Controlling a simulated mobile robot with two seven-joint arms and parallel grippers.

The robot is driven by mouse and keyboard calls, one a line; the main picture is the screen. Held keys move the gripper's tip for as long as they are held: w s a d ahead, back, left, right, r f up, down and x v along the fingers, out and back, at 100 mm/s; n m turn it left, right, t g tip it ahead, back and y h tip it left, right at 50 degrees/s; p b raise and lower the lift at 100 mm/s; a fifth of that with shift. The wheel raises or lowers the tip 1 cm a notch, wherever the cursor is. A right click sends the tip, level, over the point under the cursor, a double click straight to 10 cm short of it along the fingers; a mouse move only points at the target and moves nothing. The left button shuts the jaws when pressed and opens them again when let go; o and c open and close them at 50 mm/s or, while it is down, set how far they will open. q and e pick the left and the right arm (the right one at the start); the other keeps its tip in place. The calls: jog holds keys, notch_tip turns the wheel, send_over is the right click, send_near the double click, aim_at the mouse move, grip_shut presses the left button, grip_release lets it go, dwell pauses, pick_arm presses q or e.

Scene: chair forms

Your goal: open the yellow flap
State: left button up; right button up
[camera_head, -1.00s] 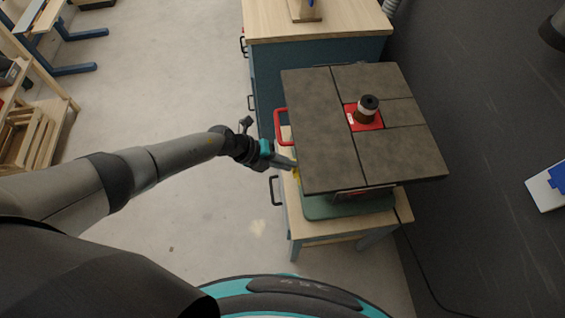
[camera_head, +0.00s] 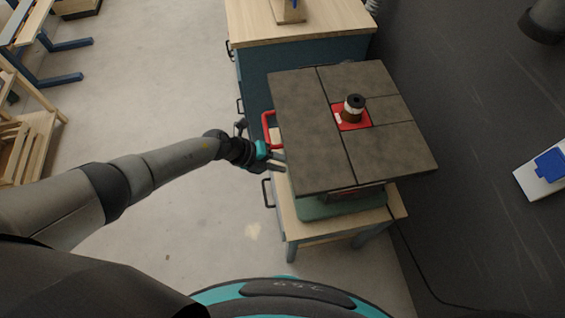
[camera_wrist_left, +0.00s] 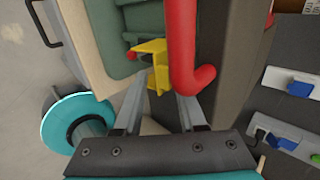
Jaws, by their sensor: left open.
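The yellow flap (camera_wrist_left: 153,60) shows in the left wrist view on the green machine body (camera_wrist_left: 140,22), beside a red handle (camera_wrist_left: 187,60) and a small red knob (camera_wrist_left: 132,56). My left gripper (camera_wrist_left: 160,100) is open, and the flap's lower part is between its two fingers. I cannot tell whether either finger touches it. In the head view the left gripper (camera_head: 281,161) is at the left side of the machine, just below the red handle (camera_head: 268,128). The flap is hidden there under the dark tabletop (camera_head: 310,140). My right gripper is not in view.
The machine stands on a wooden stand (camera_head: 300,231).

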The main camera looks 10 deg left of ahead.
pick_arm(q)
jog(key=p+v, duration=0.3)
jog(key=v, duration=1.2)
jog(key=shift+p, duration=0.3)
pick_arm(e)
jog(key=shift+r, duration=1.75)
pick_arm(q)
jog(key=shift+a, duration=0.1)
